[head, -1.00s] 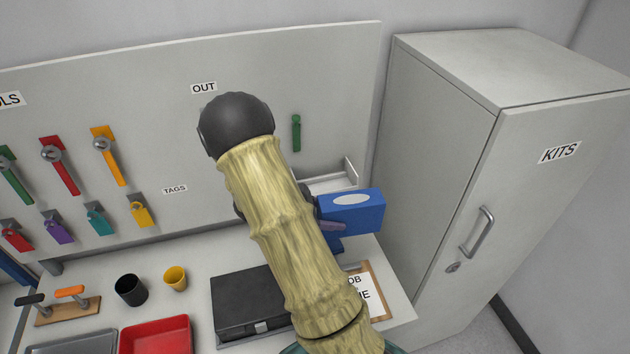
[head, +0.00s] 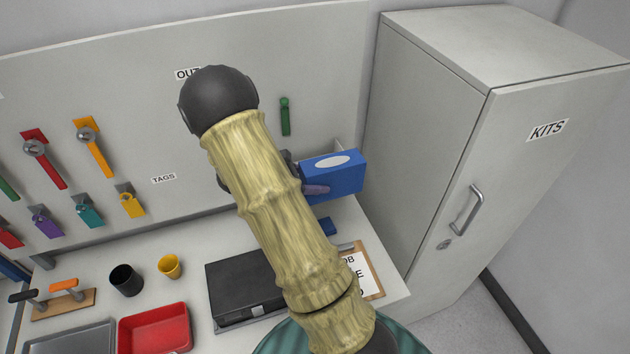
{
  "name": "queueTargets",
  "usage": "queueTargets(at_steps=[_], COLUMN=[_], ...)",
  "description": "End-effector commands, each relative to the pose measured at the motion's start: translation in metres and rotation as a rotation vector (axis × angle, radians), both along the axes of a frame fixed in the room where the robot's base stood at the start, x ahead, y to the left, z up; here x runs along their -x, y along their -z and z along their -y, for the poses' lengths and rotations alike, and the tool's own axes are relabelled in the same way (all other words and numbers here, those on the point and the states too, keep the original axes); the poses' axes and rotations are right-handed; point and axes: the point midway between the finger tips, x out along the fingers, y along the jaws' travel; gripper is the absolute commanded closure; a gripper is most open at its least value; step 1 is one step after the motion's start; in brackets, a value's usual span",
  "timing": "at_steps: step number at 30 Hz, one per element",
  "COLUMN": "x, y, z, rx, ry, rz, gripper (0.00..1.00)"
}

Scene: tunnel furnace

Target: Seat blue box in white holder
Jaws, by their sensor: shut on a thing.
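The blue box (head: 343,172) has a pale oval on its upper face and is held up in front of the tool board, over the bench's back right. My gripper (head: 316,189) is shut on its left side. One finger shows against the box, and my arm hides most of the gripper. A small part of the white holder (head: 338,147) shows behind the box's top edge, against the board. The box hides the rest, so I cannot tell whether they touch.
A grey KITS cabinet (head: 470,150) stands close on the right. A black case (head: 240,285), a clipboard (head: 372,275) and a small blue item (head: 328,226) lie on the bench below. A green tool (head: 285,117) hangs above the box. Cups and a red tray (head: 155,328) are left.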

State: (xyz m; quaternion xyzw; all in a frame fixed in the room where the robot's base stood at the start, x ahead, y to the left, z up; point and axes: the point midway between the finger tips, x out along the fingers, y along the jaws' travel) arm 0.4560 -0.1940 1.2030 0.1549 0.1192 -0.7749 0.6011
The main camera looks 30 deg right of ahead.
Motion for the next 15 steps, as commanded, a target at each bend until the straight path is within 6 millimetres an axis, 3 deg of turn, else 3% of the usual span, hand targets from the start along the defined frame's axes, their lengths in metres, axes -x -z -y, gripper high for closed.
queueTargets(at_steps=[15], x=[-0.019], y=[-0.001], z=[0.006], rx=[0.001], ry=[0.003], rz=[0.0], gripper=[0.8])
